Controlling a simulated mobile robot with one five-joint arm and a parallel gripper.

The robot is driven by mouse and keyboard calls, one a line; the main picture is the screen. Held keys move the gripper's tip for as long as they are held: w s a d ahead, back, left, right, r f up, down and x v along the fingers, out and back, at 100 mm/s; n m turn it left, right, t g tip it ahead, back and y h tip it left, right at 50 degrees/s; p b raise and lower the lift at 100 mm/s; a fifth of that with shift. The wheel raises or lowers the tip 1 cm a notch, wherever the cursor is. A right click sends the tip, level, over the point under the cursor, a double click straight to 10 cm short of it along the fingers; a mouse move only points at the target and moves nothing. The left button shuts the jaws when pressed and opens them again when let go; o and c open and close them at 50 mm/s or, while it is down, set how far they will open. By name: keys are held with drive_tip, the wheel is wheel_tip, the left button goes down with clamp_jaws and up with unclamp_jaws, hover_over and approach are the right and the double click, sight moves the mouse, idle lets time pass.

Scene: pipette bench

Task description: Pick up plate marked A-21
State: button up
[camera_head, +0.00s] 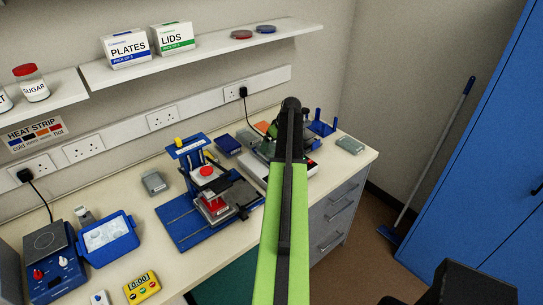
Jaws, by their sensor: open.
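No marking A-21 can be read on anything in view. Several small flat box-like pieces that may be plates lie on the bench: a grey-green one (350,145) near the right end, a grey one (154,183) left of the blue press-like device, and a dark blue one (228,144) behind that device. My green and black arm rises through the middle of the view and reaches over the right part of the bench. I cannot make out my gripper's fingers; the arm hides that area and part of a device behind it.
The blue device (180,231) with a red knob stands mid-bench. A blue tub (109,239), a yellow timer (141,288) and a hotplate (47,250) are at the left. A shelf (200,56) with boxes hangs above. A blue cabinet (480,170) stands right.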

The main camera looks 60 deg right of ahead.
sight(272, 149)
drive_tip(key=b+x, duration=0.2)
drive_tip(key=x, duration=0.2)
drive_tip(key=shift+f+b, duration=0.1)
drive_tip(key=shift+b, duration=0.2)
drive_tip(key=c, duration=1.5)
wheel_tip(272, 149, up, 5)
drive_tip(key=p, duration=0.4)
drive_tip(key=shift+f+p, duration=0.1)
drive_tip(key=shift+p, duration=0.25)
drive_tip(key=s+d+r+p, duration=0.1)
drive_tip(key=s+r+p, duration=0.1)
drive_tip(key=s, duration=0.1)
drive_tip(key=s+d+r+p, duration=0.1)
drive_tip(key=s+r+p, duration=0.1)
drive_tip(key=s, duration=0.2)
drive_tip(key=s+d+r+p, duration=0.1)
drive_tip(key=s+r+p, duration=0.1)
drive_tip(key=s, duration=0.2)
drive_tip(key=shift+s+d+r+p, duration=0.15)
drive_tip(key=shift+d+r+p, duration=0.1)
drive_tip(key=shift+r+p, duration=0.05)
drive_tip(key=shift+r, duration=0.1)
